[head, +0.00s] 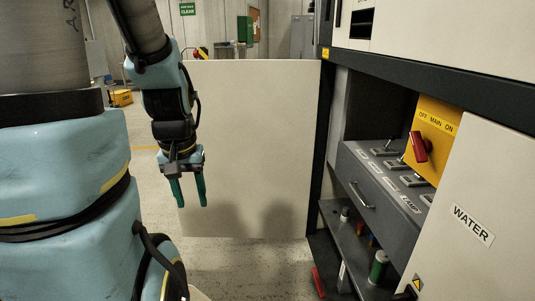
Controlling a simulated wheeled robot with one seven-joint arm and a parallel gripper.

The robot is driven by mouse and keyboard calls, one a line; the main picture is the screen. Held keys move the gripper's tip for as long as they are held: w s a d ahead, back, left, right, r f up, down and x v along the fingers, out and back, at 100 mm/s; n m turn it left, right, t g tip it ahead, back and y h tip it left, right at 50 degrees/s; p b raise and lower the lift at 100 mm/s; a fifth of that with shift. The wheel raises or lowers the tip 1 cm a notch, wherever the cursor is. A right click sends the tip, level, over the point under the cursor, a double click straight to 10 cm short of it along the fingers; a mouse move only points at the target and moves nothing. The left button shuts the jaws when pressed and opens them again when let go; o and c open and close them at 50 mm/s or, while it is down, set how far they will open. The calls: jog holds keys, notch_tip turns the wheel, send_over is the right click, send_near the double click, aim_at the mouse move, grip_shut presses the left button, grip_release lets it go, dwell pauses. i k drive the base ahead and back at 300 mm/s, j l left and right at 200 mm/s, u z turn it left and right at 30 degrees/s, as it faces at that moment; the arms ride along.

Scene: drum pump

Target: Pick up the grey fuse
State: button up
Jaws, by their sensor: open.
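My gripper (189,203) hangs with its two teal fingers pointing down, apart and empty. It is in front of the open pale cabinet door, well to the left of the cabinet. Several small cylinders stand on the low shelf inside the cabinet. A small greyish cylinder (345,214) at the back of this shelf may be the grey fuse, but it is too small to tell surely. A pale grey upright piece (342,275) stands nearer the front. A green cylinder (378,266) with a pale top stands to its right.
The open door (250,140) stands behind my gripper. A grey drawer (372,190) with a handle sits above the shelf. A yellow panel (433,140) carries a red switch (416,147). A white panel marked WATER (472,225) bounds the shelf's right. Floor below my gripper is clear.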

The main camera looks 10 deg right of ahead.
aim_at(346, 210)
jog(key=i+j+z, duration=0.1)
jog(key=i+z, duration=0.4)
jog(key=i, duration=0.85)
